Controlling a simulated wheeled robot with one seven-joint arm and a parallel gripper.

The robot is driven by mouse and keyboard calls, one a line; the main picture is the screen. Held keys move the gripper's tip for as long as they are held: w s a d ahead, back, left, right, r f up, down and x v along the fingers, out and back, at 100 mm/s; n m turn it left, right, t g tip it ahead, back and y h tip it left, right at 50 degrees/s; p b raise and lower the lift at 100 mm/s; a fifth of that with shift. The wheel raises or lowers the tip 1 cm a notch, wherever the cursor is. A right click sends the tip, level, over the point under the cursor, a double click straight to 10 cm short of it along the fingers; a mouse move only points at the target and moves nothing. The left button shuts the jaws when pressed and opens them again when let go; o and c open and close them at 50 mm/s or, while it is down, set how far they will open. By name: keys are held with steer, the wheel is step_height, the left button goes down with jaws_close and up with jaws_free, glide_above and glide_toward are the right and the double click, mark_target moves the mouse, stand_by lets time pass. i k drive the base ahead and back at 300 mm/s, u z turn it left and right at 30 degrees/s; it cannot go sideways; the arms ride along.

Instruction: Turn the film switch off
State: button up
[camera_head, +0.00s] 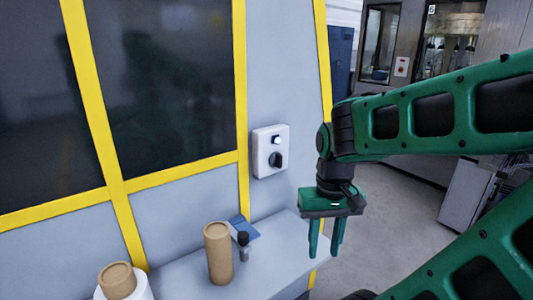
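The film switch is a black rotary knob (276,160) on a white switch box (262,170), fixed to the grey wall panel right of the yellow frame. A small light above the knob glows bluish white. The knob's pointer looks tilted, but its exact setting is too small to tell. My gripper (326,250) hangs to the right of the box and lower, with its two green fingers pointing down. The fingers are apart with nothing between them. It does not touch the box or the knob.
A light grey shelf (190,282) below the box holds a brown cardboard tube (218,253), a small dark-capped bottle (243,247), a blue flat item (240,226) and a white roll with a brown core (118,282). Open floor (400,205) lies to the right.

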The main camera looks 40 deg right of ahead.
mark_target(275, 158)
steer(key=u, duration=0.8)
steer(key=k, duration=2.25)
steer(key=z, duration=0.7)
steer(key=i, duration=1)
